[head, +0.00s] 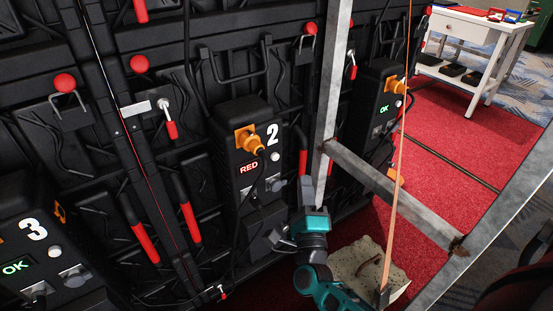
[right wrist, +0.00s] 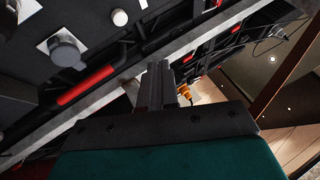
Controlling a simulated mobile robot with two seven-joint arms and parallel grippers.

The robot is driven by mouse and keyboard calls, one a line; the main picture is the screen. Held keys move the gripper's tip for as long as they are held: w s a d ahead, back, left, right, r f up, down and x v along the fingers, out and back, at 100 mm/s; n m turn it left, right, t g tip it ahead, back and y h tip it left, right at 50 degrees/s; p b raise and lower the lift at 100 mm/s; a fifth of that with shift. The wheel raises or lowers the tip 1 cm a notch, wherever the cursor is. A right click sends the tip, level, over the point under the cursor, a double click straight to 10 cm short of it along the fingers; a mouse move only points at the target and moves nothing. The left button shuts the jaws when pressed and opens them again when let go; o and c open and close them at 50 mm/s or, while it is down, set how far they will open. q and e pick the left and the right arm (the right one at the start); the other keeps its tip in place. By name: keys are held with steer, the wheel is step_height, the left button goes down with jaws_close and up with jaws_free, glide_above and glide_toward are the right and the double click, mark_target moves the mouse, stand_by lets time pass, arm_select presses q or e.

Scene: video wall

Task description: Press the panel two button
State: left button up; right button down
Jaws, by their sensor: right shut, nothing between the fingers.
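Panel two (head: 230,125) is a black box marked with a white 2, on the black wall frame in the middle of the head view. It has an orange plug and a display reading RED. Its round white button (head: 275,156) sits right of the display. My right gripper (head: 305,188) is shut and empty, apart from the panel, to the right of and below the button. In the right wrist view its fingers (right wrist: 157,85) are together; a white round knob (right wrist: 119,17) shows beyond them at upper left, beside a grey socket cover. My left gripper is not in view.
A grey metal post (head: 333,75) and crossbar (head: 390,190) stand close right of my right gripper. Panel three (head: 90,260) is at lower left and another panel (head: 377,100) is farther right, both reading OK. A white table (head: 480,35) stands at the back right.

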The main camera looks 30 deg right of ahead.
mark_target(275, 157)
arm_select(q)
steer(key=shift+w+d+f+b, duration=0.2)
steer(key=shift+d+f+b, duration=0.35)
steer(key=shift+b, duration=0.65)
arm_select(e)
steer(key=w, duration=0.7)
steer(key=shift+a, duration=0.3)
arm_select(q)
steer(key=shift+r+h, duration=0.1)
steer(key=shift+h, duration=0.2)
arm_select(e)
steer(key=shift+w, duration=0.1)
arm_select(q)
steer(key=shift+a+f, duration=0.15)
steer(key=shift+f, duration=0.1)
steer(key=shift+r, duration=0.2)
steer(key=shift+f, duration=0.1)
arm_select(e)
steer(key=shift+w, duration=0.1)
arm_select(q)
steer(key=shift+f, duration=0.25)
arm_select(e)
steer(key=shift+w, duration=0.3)
